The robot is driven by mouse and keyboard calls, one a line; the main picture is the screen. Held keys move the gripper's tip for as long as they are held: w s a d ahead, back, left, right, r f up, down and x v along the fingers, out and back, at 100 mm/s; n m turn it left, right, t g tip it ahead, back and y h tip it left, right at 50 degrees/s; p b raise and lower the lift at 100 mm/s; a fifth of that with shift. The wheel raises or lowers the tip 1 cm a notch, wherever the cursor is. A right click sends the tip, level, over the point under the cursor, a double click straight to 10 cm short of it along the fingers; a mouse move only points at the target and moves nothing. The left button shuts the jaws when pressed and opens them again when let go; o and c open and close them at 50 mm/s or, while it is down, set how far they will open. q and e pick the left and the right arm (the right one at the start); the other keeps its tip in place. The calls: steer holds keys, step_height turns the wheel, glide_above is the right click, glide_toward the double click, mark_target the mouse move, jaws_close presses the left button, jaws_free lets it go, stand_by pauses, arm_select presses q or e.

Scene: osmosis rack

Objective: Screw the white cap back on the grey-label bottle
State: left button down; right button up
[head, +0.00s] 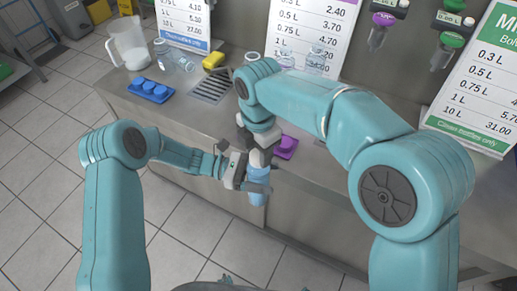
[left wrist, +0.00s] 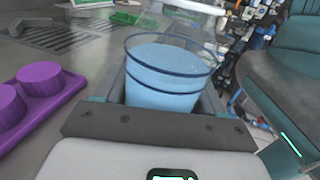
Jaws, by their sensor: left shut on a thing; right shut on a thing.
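A clear bottle with blue liquid (head: 257,196) is upright in my left gripper (head: 256,183), in front of the counter edge. In the left wrist view the bottle (left wrist: 165,85) fills the space between the jaws, and its clear upper part runs out of the top of the picture. No grey label shows. My right gripper (head: 263,152) points down directly above the bottle and is shut. The thing in it is hidden by the fingers, and I cannot make out the white cap or whether it touches the bottle neck.
A purple tray (head: 285,147) lies on the counter close to the right gripper; its purple round tops (left wrist: 42,78) show in the left wrist view.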

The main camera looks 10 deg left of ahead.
steer(key=m, duration=0.2)
steer(key=shift+m, duration=0.4)
steer(key=m, duration=1.5)
steer(key=o, duration=1.2)
steer(key=shift+c, duration=0.2)
steer(key=shift+r, duration=0.1)
steer(key=shift+r, duration=2.15)
steer(key=shift+c, duration=0.2)
